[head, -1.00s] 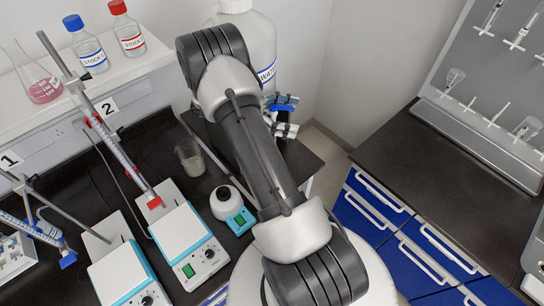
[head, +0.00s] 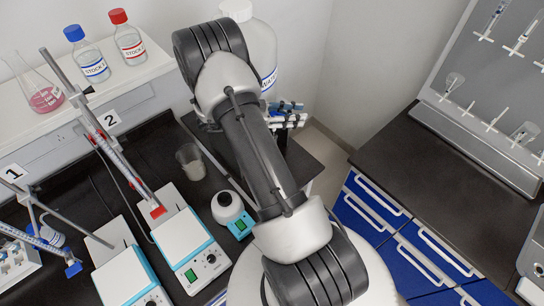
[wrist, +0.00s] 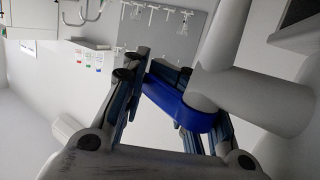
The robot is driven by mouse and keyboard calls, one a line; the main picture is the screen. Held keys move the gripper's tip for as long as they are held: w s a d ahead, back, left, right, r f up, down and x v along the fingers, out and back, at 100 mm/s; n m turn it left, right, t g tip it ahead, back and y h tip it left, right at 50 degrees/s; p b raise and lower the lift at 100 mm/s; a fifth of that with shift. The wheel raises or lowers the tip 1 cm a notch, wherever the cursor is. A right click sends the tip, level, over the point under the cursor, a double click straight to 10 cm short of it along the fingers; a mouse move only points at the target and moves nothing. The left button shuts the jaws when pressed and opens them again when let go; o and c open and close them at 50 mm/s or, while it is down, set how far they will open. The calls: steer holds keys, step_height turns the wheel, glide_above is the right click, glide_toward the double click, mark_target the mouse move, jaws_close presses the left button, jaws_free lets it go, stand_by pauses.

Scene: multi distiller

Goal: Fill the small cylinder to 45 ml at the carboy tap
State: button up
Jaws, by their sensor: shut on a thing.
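The white carboy (head: 262,55) with a blue-banded label stands at the back of the bench, partly behind my arm. In the wrist view, a blue tap lever (wrist: 180,104) on a white tap body (wrist: 258,95) lies between the fingers of my gripper (wrist: 172,112). The fingers are shut on the lever. In the head view my gripper (head: 287,116) is beside the carboy's lower right side, mostly behind my arm. I cannot make out the small cylinder in either view; the liquid level is not visible.
A glass beaker (head: 190,162) and a small white-and-teal device (head: 230,210) stand left of my arm. Two stirrer plates (head: 182,236) with burette stands are further left. Stock bottles (head: 130,42) and a flask (head: 42,92) sit on the shelf.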

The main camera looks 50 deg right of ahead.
steer(key=shift+w+d+r, duration=0.2)
steer(key=shift+d, duration=0.15)
steer(key=shift+w+d+r, duration=0.15)
steer(key=shift+d, duration=0.2)
jaws_close()
steer(key=shift+t, duration=0.3)
steer(key=n+t, duration=0.1)
steer(key=w+d+n+t+h, duration=0.1)
steer(key=d+n+t+h+p, duration=0.1)
steer(key=t, duration=0.1)
steer(key=shift+w+f+n, duration=0.3)
steer(key=shift+f+n, duration=0.1)
steer(key=shift+w+d+n+t+h, duration=0.15)
steer(key=shift+w+n+t, duration=0.2)
steer(key=shift+n+t, duration=0.3)
steer(key=shift+w+a+n+t+h, duration=0.15)
steer(key=shift+w+n+t, duration=0.3)
steer(key=shift+t, duration=0.45)
steer(key=shift+w+d+n+t+h, duration=0.1)
steer(key=shift+w+n+t+h, duration=0.15)
steer(key=shift+n+t, duration=0.45)
steer(key=o, duration=0.8)
jaws_free()
